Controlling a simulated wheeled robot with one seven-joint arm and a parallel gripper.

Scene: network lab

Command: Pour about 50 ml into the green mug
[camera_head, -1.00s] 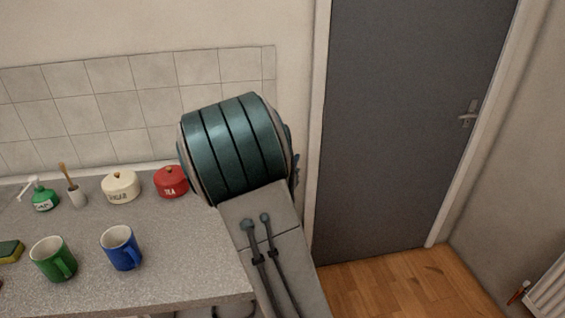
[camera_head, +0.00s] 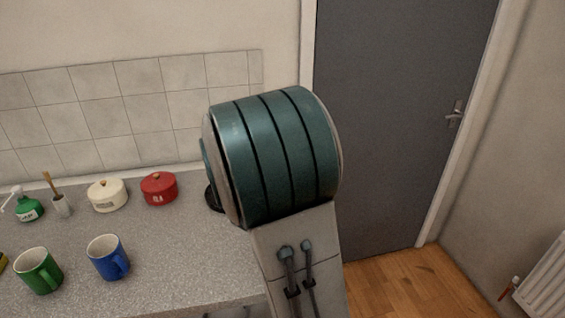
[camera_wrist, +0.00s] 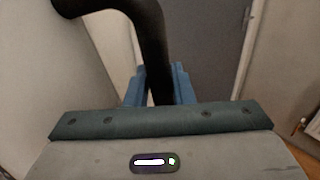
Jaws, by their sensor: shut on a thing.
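The green mug (camera_head: 38,271) stands upright on the counter at the lower left of the head view, its handle to the right. I cannot see its contents. My gripper (camera_wrist: 158,86) shows in the wrist view with its blue fingers shut on a black curved handle (camera_wrist: 148,22). The body of the held thing is out of view. In the head view my arm hides my gripper, well to the right of the mug.
A blue mug (camera_head: 108,258) stands just right of the green one. Behind are a green soap bottle (camera_head: 29,207), a brush holder (camera_head: 62,205), a cream pot (camera_head: 107,196) and a red pot (camera_head: 159,189). A dark round thing (camera_head: 212,198) is partly hidden by my arm.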

